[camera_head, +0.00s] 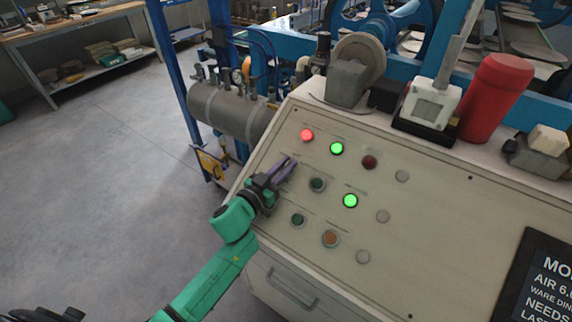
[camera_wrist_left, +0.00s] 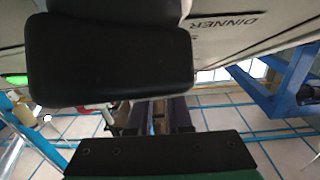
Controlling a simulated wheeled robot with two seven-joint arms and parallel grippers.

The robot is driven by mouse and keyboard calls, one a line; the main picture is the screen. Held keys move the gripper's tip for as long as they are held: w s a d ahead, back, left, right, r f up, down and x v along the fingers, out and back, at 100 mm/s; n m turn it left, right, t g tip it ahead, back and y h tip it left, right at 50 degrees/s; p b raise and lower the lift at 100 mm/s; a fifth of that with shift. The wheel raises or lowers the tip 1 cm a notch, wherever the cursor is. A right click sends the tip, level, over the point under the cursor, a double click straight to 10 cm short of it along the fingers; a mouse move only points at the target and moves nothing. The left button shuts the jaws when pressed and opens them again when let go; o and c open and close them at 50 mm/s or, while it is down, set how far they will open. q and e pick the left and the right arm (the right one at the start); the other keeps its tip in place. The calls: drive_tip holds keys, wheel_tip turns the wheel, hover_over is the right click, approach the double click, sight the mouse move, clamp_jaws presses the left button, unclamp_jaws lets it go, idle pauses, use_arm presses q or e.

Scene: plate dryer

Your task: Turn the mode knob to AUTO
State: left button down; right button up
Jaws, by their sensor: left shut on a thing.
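My left gripper (camera_head: 285,168) reaches in from the left over the slanted beige control panel (camera_head: 320,262). Its purple fingers point up and right, at the left end of the middle row of controls. They are shut on what appears to be the mode knob; the fingers hide it, so its pointer and the AUTO mark cannot be read. In the left wrist view the fingers (camera_wrist_left: 160,115) run up behind a large dark block (camera_wrist_left: 110,60), which I cannot identify for certain and which blocks their tips.
Beside the fingers are a dark green button (camera_head: 317,184), a lit red lamp (camera_head: 307,135) and a lit green lamp (camera_head: 337,148). A red cylinder (camera_head: 495,97) and a white gauge box (camera_head: 430,103) stand on the panel's top ledge. The floor at left is clear.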

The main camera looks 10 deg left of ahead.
use_arm(q)
drive_tip(key=shift+m+g+h+p, duration=0.6)
drive_tip(key=shift+m+h, duration=0.3)
drive_tip(key=shift+m, duration=0.3)
drive_tip(key=m+g+h, duration=0.2)
drive_tip(key=m, duration=0.1)
drive_tip(key=shift+a+h+p, duration=0.1)
drive_tip(key=shift+h+p, duration=0.2)
drive_tip(key=m+g+h, duration=0.1)
drive_tip(key=m+g, duration=0.1)
drive_tip(key=m, duration=0.1)
drive_tip(key=shift+f+g+b, duration=0.15)
drive_tip(key=shift+g+b, duration=0.15)
drive_tip(key=shift+s+m+g+h+b, duration=0.1)
drive_tip(key=shift+m+g+h+b, duration=0.4)
drive_tip(key=shift+m+g+h, duration=0.55)
drive_tip(key=shift+m+g+y, duration=0.25)
drive_tip(key=shift+m, duration=0.2)
drive_tip(key=c, duration=0.8)
unclamp_jaws()
drive_tip(key=shift+c, duration=0.2)
